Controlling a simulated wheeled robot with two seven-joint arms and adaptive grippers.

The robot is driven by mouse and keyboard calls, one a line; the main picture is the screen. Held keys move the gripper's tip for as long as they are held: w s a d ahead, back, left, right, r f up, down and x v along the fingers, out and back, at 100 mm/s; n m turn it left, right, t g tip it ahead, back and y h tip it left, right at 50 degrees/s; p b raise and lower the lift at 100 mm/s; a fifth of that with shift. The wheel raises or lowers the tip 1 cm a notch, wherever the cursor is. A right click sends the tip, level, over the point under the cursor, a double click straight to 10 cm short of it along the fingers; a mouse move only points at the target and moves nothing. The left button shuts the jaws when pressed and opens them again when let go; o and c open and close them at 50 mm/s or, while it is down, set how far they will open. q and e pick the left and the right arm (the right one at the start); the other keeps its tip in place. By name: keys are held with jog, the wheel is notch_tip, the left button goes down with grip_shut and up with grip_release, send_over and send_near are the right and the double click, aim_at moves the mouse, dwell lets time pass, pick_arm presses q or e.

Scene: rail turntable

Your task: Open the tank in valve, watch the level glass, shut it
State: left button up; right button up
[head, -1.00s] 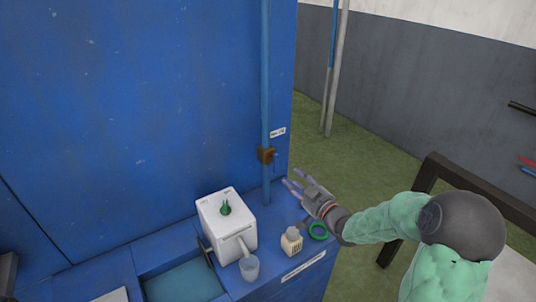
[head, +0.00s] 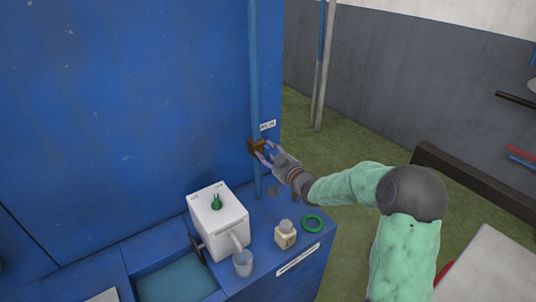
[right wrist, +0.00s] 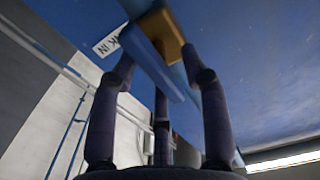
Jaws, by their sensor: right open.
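The tank in valve (head: 256,147) is a small brass body on the vertical blue pipe (head: 254,75), beside a white label (head: 268,125). In the right wrist view the label (right wrist: 107,41) reads partly "NK IN". That view also shows the brass body (right wrist: 163,30) and a blue lever (right wrist: 155,62). My right gripper (head: 265,154) is open at the valve, its fingers on either side of the lever; I cannot tell whether they touch it. I cannot make out a level glass. My left gripper is out of view.
Below the valve, a white box with a green knob (head: 230,222), a clear cup (head: 243,263), a small bottle (head: 285,235) and a green ring (head: 313,224) stand on the blue counter. A sunken basin (head: 178,281) lies left.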

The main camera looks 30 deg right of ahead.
grip_shut()
jog(key=n+b, duration=0.2)
jog(key=b, duration=0.1)
jog(key=shift+a+n+b, duration=0.15)
jog(key=shift+n+b, duration=0.15)
jog(key=shift+b, duration=0.05)
jog(key=shift+r+n+b, duration=0.1)
jog(key=shift+n+b, duration=0.3)
jog(key=shift+n, duration=0.1)
grip_release()
jog(key=shift+a, duration=0.1)
jog(key=shift+s, duration=0.1)
jog(key=s+d, duration=0.1)
jog(key=s, duration=1)
jog(key=shift+s, duration=0.4)
